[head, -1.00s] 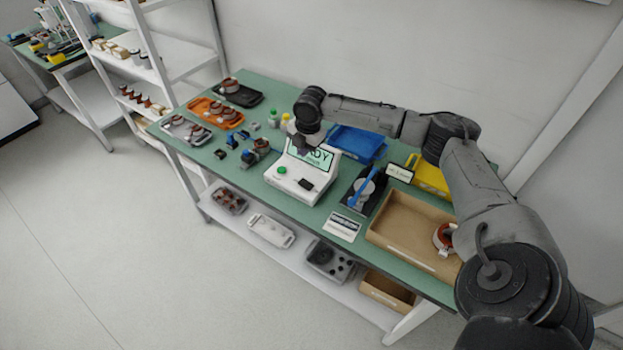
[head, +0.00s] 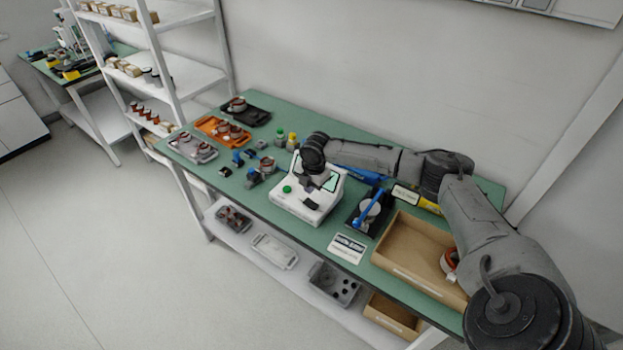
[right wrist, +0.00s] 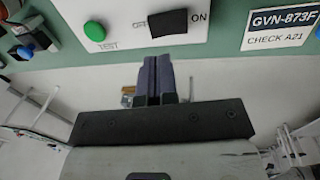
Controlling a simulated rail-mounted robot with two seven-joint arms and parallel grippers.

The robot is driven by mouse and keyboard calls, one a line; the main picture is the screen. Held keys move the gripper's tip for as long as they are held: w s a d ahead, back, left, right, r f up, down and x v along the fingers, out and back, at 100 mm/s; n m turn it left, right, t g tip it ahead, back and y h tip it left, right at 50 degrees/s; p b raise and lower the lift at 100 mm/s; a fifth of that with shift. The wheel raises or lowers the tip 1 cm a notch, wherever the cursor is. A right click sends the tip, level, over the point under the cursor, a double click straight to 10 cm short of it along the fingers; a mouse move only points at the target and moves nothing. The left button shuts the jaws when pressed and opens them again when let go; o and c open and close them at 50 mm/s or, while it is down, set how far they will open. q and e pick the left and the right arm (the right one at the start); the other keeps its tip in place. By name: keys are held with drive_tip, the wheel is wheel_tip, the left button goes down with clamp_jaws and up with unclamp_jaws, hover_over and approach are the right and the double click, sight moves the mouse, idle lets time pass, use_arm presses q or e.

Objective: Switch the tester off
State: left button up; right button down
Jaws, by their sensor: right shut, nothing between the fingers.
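The tester (head: 292,208) is a white box with a tilted screen on the green bench. It has a green TEST button (right wrist: 95,31) and a black rocker switch (right wrist: 168,22) between the words OFF and ON. In the right wrist view the switch lies just beyond my fingertips, slightly right of them. My right gripper (head: 309,187) is over the tester's front in the head view and hides part of its top and screen. Its fingers (right wrist: 157,62) are shut with nothing between them; I cannot tell whether they touch the box. My left gripper is not in view.
A black fixture with a blue lever (head: 369,207) stands right of the tester, then an open cardboard box (head: 408,243). A label card (head: 347,249) lies at the front edge. Small blue and black parts (head: 252,178) lie to the left, with trays (head: 222,130) beyond.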

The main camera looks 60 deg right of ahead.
sight(309, 202)
drive_tip(key=f, duration=0.5)
drive_tip(key=shift+w+b, duration=0.3)
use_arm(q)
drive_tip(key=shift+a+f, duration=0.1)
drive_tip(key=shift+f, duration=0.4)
use_arm(e)
drive_tip(key=shift+f, duration=0.55)
drive_tip(key=shift+w, duration=0.1)
drive_tip(key=shift+w+a+f, duration=0.1)
drive_tip(key=shift+w+f, duration=0.05)
drive_tip(key=shift+f, duration=0.05)
drive_tip(key=shift+d, duration=0.2)
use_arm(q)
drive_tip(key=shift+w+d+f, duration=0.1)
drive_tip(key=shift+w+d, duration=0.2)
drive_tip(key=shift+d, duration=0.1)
use_arm(e)
drive_tip(key=shift+s+f, duration=0.1)
drive_tip(key=shift+s, duration=0.1)
